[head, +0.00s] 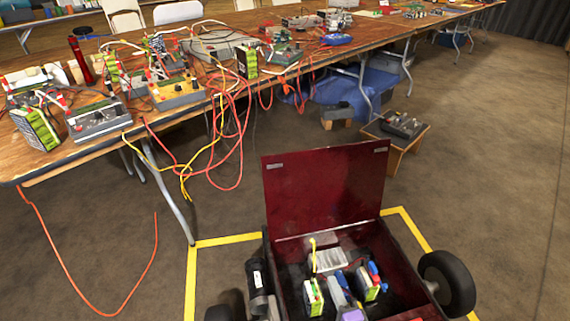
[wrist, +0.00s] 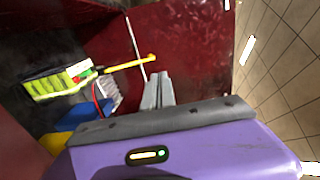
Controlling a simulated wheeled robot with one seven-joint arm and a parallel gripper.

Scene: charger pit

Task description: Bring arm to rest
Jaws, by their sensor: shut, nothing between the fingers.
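My gripper (head: 338,277) is low in the head view, over the open red bay of a wheeled machine (head: 400,235). It has a purple body and grey fingers. In the wrist view the two grey fingers (wrist: 158,82) are together, with nothing between them. They point toward the bay's dark red wall (wrist: 190,50). A green-and-white battery pack (head: 313,297) is in the bay left of my gripper, and another (head: 369,285) is to the right. One pack (wrist: 58,80) also shows at left in the wrist view. How far my fingers are from the bay floor, I cannot tell.
The bay's red lid (head: 325,185) stands open behind my gripper. A yellow-tipped cable (head: 312,245) sticks up inside. Black wheels (head: 447,283) flank the machine, within yellow floor tape (head: 190,285). A wooden table (head: 45,165) with chargers and hanging cables stands behind. Floor is free at right.

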